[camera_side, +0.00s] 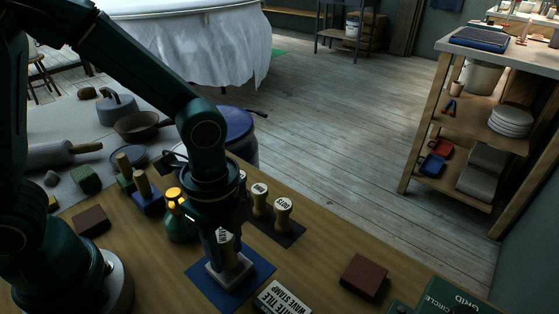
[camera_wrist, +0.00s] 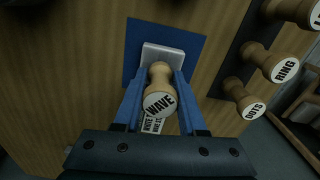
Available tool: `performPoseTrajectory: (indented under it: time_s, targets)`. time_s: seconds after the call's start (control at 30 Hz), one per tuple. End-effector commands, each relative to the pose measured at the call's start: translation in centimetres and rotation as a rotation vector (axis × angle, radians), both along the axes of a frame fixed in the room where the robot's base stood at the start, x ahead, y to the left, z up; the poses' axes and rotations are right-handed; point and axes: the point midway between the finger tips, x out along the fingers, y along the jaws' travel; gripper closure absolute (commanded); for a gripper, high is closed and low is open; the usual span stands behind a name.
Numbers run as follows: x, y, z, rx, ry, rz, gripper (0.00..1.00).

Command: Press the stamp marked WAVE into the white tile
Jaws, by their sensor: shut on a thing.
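My gripper (camera_wrist: 156,108) is shut on the wooden stamp marked WAVE (camera_wrist: 160,101). Its two blue fingers stand on either side of the stamp's handle in the wrist view. The stamp is upright over the white tile (camera_side: 229,270), with its lower end at or just above the tile; I cannot tell whether they touch. The tile lies on a blue mat (camera_side: 205,285), and it also shows beyond the stamp in the wrist view (camera_wrist: 164,55). The gripper hides part of the stamp in the side view.
Stamps marked RING (camera_wrist: 284,68) and DOTS (camera_wrist: 250,106) stand on a dark board beside the mat. A label card (camera_side: 281,300) lies in front of the mat. A brown block (camera_side: 363,277) is to the right.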

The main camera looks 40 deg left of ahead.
Motion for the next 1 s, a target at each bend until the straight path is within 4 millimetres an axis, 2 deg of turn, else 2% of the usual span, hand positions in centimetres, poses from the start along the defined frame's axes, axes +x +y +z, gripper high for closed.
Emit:
performPoseTrajectory:
  time_s: [1.0]
  targets:
    - [0.02, -0.01, -0.9, 0.0, 0.0, 0.0, 1.0]
